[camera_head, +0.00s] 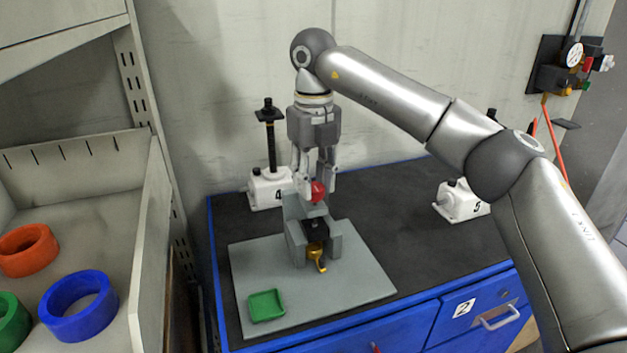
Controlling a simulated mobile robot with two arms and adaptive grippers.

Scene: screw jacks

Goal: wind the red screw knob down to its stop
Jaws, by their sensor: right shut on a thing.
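The red screw knob (318,191) sits at the top of a grey fixture (295,240) that stands on a light grey plate (345,290). My right gripper (316,185) points straight down over the fixture and is shut on the red knob, with its fingers on either side. The fingers and the fixture hide part of the knob. A black part with a brass hook (317,258) sits in the front of the fixture. My left gripper is not in view.
A white screw jack marked 4 (265,190) stands behind the fixture, and one marked 5 (460,203) stands to the right. A green tray (266,305) lies on the plate. A shelf bin (150,235) with coloured rings is at left. The dark bench top (400,225) is clear between.

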